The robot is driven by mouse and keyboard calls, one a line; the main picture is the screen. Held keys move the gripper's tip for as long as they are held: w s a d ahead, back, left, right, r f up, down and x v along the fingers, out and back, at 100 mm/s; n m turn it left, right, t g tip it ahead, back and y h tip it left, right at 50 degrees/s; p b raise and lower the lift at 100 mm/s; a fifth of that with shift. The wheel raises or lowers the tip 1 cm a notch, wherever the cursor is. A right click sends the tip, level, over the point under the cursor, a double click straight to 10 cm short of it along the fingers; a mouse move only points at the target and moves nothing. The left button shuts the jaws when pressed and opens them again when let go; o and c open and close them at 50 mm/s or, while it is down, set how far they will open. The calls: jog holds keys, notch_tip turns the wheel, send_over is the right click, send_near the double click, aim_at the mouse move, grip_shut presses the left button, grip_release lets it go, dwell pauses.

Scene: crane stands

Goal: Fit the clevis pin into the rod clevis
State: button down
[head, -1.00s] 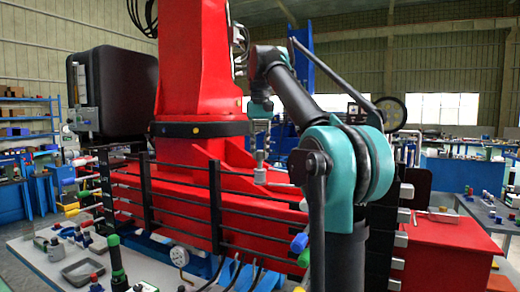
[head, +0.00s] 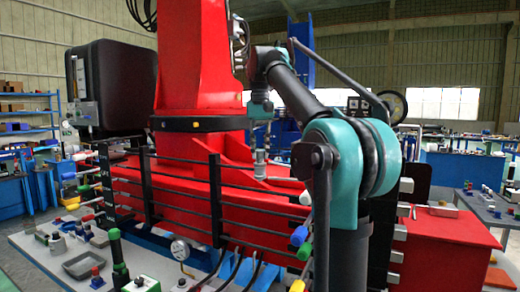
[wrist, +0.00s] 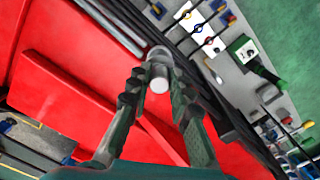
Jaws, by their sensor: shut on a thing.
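My gripper (wrist: 157,70) is shut on a pale grey cylindrical piece, which looks like the clevis pin (wrist: 159,84). Its round end shows between the two dark, ridged fingers in the wrist view. I cannot pick out the rod clevis with certainty in either view.
The red crane stand (head: 200,70) fills the middle, with black rails (head: 180,208) along its front. A grey bench (head: 55,263) at the lower left holds a tray (head: 84,264) and several small parts. A red box (head: 453,245) stands at the right.

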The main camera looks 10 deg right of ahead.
jog(key=shift+f, duration=0.25)
jog(key=c, duration=1.3)
grip_release()
jog(key=shift+r, duration=2.5)
jog(key=shift+f, duration=0.1)
